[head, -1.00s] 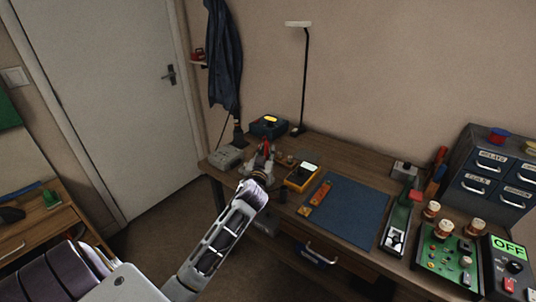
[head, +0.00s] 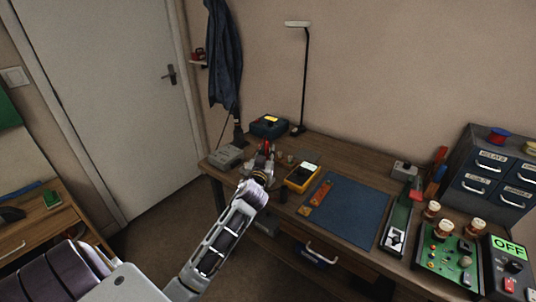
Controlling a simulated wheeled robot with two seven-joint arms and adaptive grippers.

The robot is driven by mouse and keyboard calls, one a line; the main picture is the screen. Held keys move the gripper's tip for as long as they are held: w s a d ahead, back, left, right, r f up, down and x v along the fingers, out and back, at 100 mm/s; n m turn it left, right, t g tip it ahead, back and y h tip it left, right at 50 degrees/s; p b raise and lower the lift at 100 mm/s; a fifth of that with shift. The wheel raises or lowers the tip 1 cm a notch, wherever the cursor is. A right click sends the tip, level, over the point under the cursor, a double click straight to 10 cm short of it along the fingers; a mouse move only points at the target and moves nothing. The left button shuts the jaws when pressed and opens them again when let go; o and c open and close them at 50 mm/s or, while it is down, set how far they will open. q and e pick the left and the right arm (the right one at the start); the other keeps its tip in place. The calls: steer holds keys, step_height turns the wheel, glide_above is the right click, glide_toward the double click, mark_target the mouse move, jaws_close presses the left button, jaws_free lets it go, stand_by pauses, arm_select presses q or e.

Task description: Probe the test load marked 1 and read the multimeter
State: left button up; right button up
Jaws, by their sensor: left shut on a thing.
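A yellow multimeter (head: 301,178) with a pale lit screen lies on the desk, left of the blue mat; its reading is too small to make out. My left gripper (head: 265,157) is over the left part of the desk, just left of the multimeter. It is shut on a small red thing (head: 267,146), which looks like a probe and points upward. Its lower end is hidden by the gripper. Small round parts (head: 285,159) stand between the gripper and the multimeter. I cannot make out a load marked 1. My right gripper is not in view.
A lamp (head: 304,80) rises at the back. The blue mat (head: 345,210) is mostly clear. A green board (head: 448,262) and drawer cabinet (head: 490,175) fill the right.

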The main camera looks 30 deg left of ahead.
mark_target(266, 144)
arm_select(q)
steer(key=shift+f, duration=0.35)
stand_by(1.1)
steer(key=shift+r, duration=0.15)
steer(key=shift+r+p, duration=1.95)
steer(key=shift+r, duration=0.45)
